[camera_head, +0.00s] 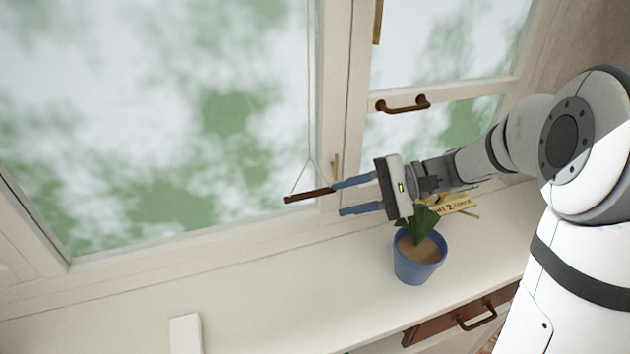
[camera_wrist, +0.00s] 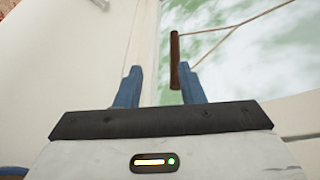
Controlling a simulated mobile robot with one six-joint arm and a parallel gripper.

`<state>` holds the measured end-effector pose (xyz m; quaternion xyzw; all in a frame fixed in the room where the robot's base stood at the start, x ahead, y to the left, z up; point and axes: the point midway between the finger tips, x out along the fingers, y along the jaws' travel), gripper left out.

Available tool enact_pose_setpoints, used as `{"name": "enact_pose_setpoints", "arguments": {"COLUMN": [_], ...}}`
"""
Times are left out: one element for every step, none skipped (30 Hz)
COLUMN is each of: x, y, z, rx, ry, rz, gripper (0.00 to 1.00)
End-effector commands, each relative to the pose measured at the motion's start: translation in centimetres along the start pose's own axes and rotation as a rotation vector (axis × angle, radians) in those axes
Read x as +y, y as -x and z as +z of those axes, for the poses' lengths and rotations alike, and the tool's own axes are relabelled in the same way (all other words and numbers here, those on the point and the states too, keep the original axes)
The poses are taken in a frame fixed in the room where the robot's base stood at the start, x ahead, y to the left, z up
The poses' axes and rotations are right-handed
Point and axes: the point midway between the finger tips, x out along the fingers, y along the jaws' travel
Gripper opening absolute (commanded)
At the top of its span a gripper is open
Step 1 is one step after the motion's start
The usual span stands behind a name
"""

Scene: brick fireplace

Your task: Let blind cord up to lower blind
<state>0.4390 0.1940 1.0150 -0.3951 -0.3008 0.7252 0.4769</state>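The blind cord (camera_head: 309,80) hangs down in front of the window and splits into two strands that hold a dark wooden bar handle (camera_head: 308,196). The handle also shows in the wrist view (camera_wrist: 174,60), with its cord strands (camera_wrist: 240,27) running off to the upper right. My gripper (camera_head: 335,197) is open, its blue fingers apart. The upper finger's tip is close to the right end of the handle in the head view. In the wrist view (camera_wrist: 160,85) the handle stands just beyond the fingertips, nearer the right finger. I cannot tell if they touch. The blind itself is not visible.
A blue pot with a plant (camera_head: 420,257) stands on the white sill (camera_head: 270,300) just below my gripper. A small sign (camera_head: 455,204) lies behind it. A brass window handle (camera_head: 403,104) is above my wrist. A white block (camera_head: 186,333) is at the front left.

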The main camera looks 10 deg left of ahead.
Motion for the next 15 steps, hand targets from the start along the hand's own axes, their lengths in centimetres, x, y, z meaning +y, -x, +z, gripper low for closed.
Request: {"name": "enact_pose_setpoints", "arguments": {"x": [-0.6, -0.9, -1.2, -1.4, -1.5, -1.6, -1.6, -1.6, -1.7, -1.7, -1.7, -1.7, -1.8, -1.8, -1.9], "y": [0.1, 0.1, 0.1, 0.0, -0.2, -0.5, -0.8, -1.1, -1.8, -2.2, -2.8, -3.5, -3.9, -4.4, -5.0], "z": [-0.4, -0.5, -0.7, -0.7, -0.8, -0.8, -0.8, -0.8, -0.7, -0.7, -0.7, -0.7, -0.7, -0.7, -0.6], "rx": [-0.01, -0.015, -0.018, -0.021, -0.023, -0.024, -0.025, -0.026, -0.026, -0.026, -0.026, -0.027, -0.025, -0.025, -0.025], "ry": [-0.004, -0.003, -0.003, -0.003, -0.002, -0.002, -0.002, -0.002, -0.001, -0.002, -0.002, -0.002, -0.002, -0.002, -0.002], "rz": [-0.031, -0.046, -0.06, -0.068, -0.074, -0.078, -0.079, -0.079, -0.078, -0.078, -0.077, -0.076, -0.076, -0.076, -0.075], "gripper": [0.35, 0.35, 0.35, 0.35, 0.35, 0.35, 0.35, 0.35, 0.35, 0.35, 0.35, 0.35, 0.35, 0.35, 0.35]}}
